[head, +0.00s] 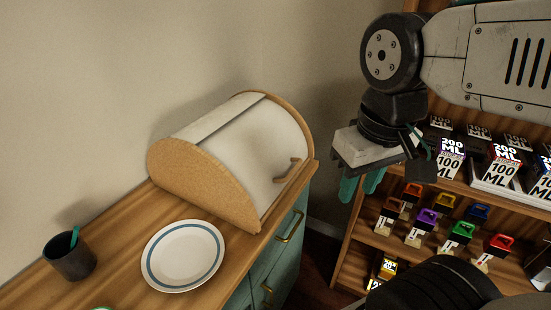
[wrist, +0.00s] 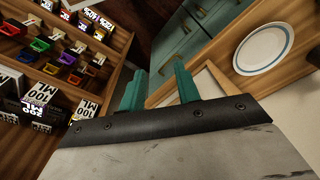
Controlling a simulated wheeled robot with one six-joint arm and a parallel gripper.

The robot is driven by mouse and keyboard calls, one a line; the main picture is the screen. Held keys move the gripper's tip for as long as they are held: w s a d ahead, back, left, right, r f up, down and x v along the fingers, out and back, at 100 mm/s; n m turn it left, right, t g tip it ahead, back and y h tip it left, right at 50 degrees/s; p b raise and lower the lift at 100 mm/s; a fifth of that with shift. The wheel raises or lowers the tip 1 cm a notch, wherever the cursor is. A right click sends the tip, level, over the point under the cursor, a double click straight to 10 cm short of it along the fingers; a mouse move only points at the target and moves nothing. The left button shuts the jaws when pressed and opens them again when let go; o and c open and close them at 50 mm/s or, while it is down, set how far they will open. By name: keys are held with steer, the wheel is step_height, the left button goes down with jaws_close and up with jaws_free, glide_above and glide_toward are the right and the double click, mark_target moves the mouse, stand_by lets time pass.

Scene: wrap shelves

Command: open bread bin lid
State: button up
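The bread bin (head: 188,186) stands on the wooden counter at the back right end. Its rounded white lid (head: 250,140) is down, and a tan handle (head: 287,171) sits low on the lid's right side. My gripper (head: 361,186) is in the air to the right of the bin, apart from the handle, with its teal fingers pointing down. In the wrist view the gripper (wrist: 160,85) shows two teal fingers apart with nothing between them. A pale, wood-edged part of what may be the bin shows behind the right finger; most of it is hidden.
A white plate with a blue ring (head: 183,256) and a dark cup (head: 69,256) are on the counter (head: 120,225). Teal drawers (head: 278,254) are below. A wooden shelf (head: 375,240) with boxes and several coloured items stands at the right, close to my arm.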

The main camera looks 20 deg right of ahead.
steer(key=m+y, duration=0.1)
steer(key=m, duration=0.9)
glide_toward(296, 167)
steer(key=shift+t, duration=0.3)
steer(key=f, duration=0.7)
steer(key=shift+w+a+f, duration=0.35)
steer(key=shift+w, duration=0.05)
jaws_close()
